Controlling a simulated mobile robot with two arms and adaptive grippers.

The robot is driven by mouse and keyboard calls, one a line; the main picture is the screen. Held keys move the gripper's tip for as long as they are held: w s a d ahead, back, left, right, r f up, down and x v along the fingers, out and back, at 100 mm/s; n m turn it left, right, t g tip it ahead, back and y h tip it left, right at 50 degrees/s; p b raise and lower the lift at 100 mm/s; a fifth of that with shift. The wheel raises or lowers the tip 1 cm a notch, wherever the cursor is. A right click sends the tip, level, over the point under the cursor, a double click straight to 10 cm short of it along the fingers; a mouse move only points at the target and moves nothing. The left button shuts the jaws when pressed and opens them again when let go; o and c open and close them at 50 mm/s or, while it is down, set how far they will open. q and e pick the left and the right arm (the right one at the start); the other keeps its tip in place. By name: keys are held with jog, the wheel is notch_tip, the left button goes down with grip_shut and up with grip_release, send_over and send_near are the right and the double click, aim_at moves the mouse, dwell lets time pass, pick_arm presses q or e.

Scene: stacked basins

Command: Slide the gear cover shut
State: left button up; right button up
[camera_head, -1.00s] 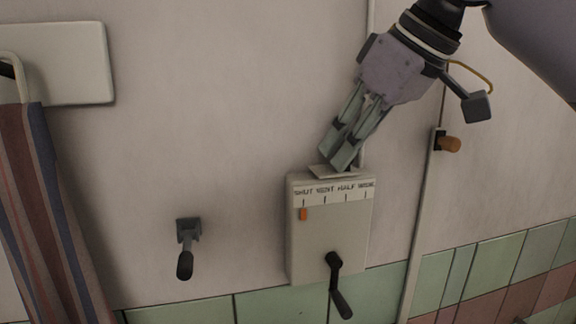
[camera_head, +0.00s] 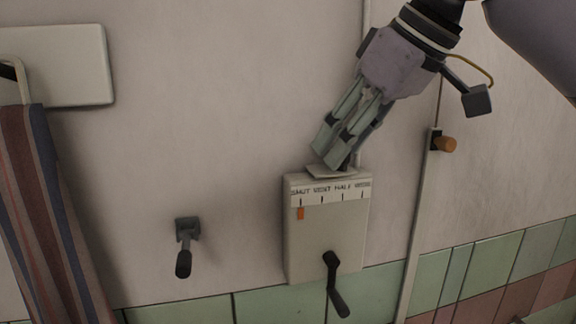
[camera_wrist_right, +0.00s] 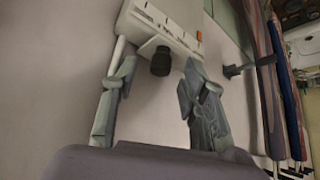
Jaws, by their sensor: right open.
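A pale box (camera_head: 325,235) is fixed to the wall, with a label strip marked with positions starting at SHUT. An orange pointer (camera_head: 300,213) stands under the SHUT mark. A thin pale plate (camera_head: 322,172), which looks like the gear cover, sticks out at the box's top; it also shows in the right wrist view (camera_wrist_right: 150,46). My right gripper (camera_head: 335,158) is open just above this plate. In the wrist view a short black cylinder (camera_wrist_right: 161,62) by the plate lies between the spread fingers, with gaps on both sides. My left gripper is not seen.
A black crank handle (camera_head: 336,285) hangs at the box's front. A dark wall hook (camera_head: 186,240) is to the left, then a striped cloth (camera_head: 50,215). The wall between is clear.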

jog(key=shift+a+r, duration=0.1)
jog(key=shift+r, duration=2.15)
